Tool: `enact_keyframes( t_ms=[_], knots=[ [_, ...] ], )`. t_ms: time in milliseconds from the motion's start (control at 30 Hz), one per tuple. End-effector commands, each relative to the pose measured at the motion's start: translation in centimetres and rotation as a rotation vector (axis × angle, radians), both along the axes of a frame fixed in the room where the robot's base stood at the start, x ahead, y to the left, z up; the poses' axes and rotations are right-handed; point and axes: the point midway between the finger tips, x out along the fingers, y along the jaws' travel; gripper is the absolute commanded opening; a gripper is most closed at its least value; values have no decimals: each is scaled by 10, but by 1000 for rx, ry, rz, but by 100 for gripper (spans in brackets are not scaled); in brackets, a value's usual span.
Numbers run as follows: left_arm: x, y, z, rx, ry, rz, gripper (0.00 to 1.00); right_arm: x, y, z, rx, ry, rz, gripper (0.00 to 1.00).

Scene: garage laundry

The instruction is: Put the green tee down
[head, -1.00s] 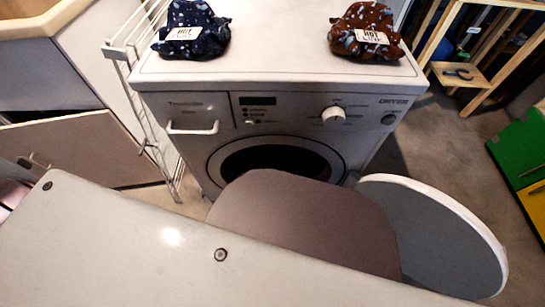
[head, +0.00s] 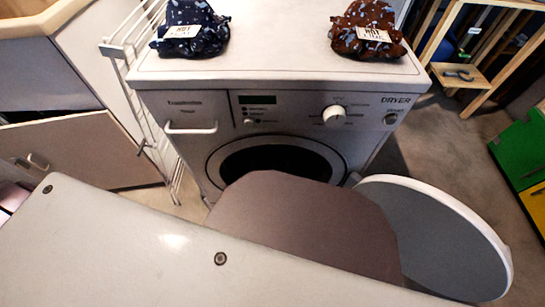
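I see no green tee in the head view. Neither of my grippers can be made out, and no fingertips show. A large pale panel with screws and a rounded mauve-brown shape fill the lower part and hide what lies behind them. The white dryer (head: 286,66) stands ahead. Its round door (head: 455,245) stands open to the right, and its dark drum opening (head: 275,162) is partly covered by the mauve-brown shape. I cannot see what is inside the drum.
A dark blue patterned bundle (head: 192,25) and a brown patterned bundle (head: 366,28) sit on the dryer's top, with clear space between them. A white wire rack (head: 150,115) stands left. Wooden shelving (head: 480,50) and a green and yellow unit (head: 522,150) are at right.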

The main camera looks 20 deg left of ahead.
Motion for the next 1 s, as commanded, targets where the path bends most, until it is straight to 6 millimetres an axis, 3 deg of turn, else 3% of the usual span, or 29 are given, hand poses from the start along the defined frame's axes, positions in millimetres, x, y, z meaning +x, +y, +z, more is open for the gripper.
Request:
enact_keyframes(
  t_ms=[467, 1000],
  knots=[
    [-6, 1, 5, 0, 1, 0, 39, -1, -1, 4, -5, 4, 0, 0],
    [-51, 6, 27, 0, 1, 0, 39, -3, -6, 25, -35, 26, -8, 0]
  ],
)
